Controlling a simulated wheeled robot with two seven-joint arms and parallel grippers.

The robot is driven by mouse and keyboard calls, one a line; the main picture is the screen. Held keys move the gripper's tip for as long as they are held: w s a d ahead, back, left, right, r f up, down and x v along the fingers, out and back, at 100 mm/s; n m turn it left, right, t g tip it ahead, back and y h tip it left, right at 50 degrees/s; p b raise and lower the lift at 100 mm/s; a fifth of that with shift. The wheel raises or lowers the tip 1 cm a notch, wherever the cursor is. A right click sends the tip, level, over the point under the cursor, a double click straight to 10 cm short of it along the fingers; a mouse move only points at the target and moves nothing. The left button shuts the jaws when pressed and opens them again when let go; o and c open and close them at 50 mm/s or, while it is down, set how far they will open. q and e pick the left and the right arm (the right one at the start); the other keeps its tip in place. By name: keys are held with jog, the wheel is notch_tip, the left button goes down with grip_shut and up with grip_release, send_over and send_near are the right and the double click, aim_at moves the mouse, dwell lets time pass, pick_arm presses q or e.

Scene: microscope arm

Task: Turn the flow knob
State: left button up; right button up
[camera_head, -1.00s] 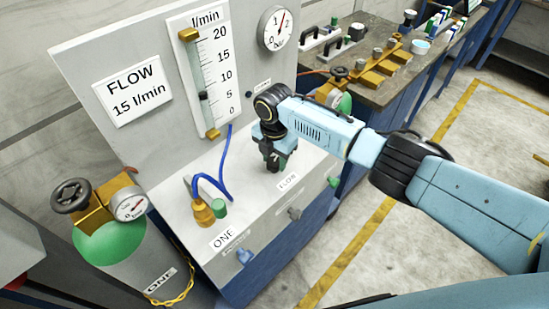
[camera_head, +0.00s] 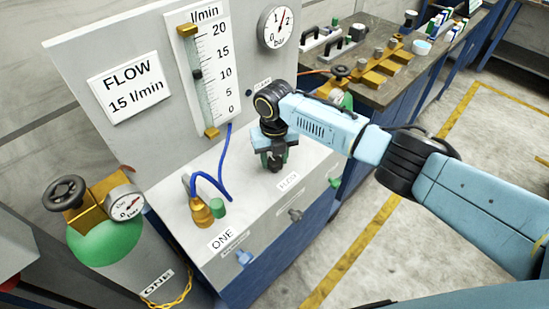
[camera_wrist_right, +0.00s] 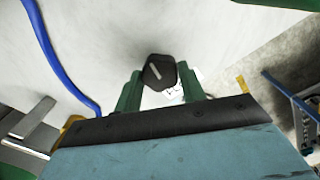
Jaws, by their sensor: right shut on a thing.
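The flow knob (camera_wrist_right: 159,70) is black with a white pointer line, seen from above in the right wrist view. My right gripper (camera_head: 274,160) is shut on it, with the green fingers on either side of it (camera_wrist_right: 160,85). In the head view the gripper points down at the bench top behind the FLOW label (camera_head: 288,181) and mostly hides the knob. The flow meter (camera_head: 207,75) has a dark float at about the 10 mark. The sign (camera_head: 130,87) reads FLOW 15 l/min. My left gripper is not in view.
A blue hose (camera_head: 224,160) runs from the meter to a brass fitting (camera_head: 201,211) left of the gripper. A pressure dial (camera_head: 275,28) is on the panel. A dark bench (camera_head: 385,75) stands behind my arm.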

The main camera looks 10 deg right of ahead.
aim_at(274, 161)
jog(key=shift+n, duration=1.2)
jog(key=shift+r, duration=0.1)
jog(key=o, duration=1)
notch_tip(274, 161, up, 13)
jog(key=shift+r, duration=0.15)
